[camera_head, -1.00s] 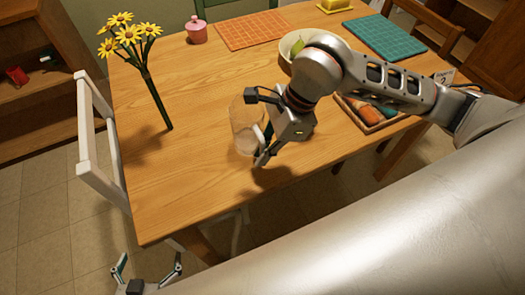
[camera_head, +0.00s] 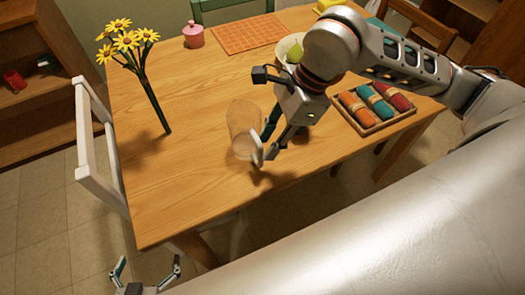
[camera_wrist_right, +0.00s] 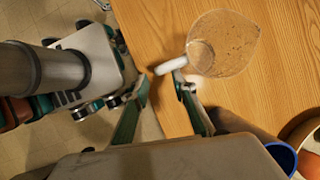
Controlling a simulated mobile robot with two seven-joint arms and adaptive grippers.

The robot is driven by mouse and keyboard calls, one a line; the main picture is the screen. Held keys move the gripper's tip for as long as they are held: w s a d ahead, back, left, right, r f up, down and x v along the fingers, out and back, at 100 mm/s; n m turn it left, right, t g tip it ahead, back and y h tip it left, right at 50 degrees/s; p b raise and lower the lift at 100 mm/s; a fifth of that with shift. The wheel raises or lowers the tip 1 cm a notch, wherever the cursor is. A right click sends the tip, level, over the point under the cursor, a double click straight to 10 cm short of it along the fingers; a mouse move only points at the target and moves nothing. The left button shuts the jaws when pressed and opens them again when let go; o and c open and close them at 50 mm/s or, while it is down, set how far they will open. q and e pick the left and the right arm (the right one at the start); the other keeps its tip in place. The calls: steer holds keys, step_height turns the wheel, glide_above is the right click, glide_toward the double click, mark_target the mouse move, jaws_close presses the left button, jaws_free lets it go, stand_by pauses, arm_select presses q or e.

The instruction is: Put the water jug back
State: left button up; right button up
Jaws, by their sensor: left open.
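The water jug (camera_head: 243,130) is clear, with a white handle, and stands on the wooden table near its front edge. It also shows in the right wrist view (camera_wrist_right: 228,45), with its handle turned toward my right gripper. My right gripper (camera_head: 266,148) is by the handle on the jug's right side. In the right wrist view its fingers (camera_wrist_right: 163,90) are apart, with the handle just beyond the tips; contact cannot be told. My left gripper (camera_head: 147,272) is open and empty, low at the bottom left, below the table.
Yellow flowers (camera_head: 130,42) stand on the left of the table. A pink pot (camera_head: 193,36), an orange mat (camera_head: 248,35) and a pale bowl (camera_head: 284,49) are at the back. A tray of rolled cloths (camera_head: 372,130) lies right. A white chair (camera_head: 86,130) is left of the table.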

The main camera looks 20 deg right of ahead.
steer(key=v, duration=0.6)
steer(key=shift+r, duration=0.25)
steer(key=shift+s+d, duration=0.1)
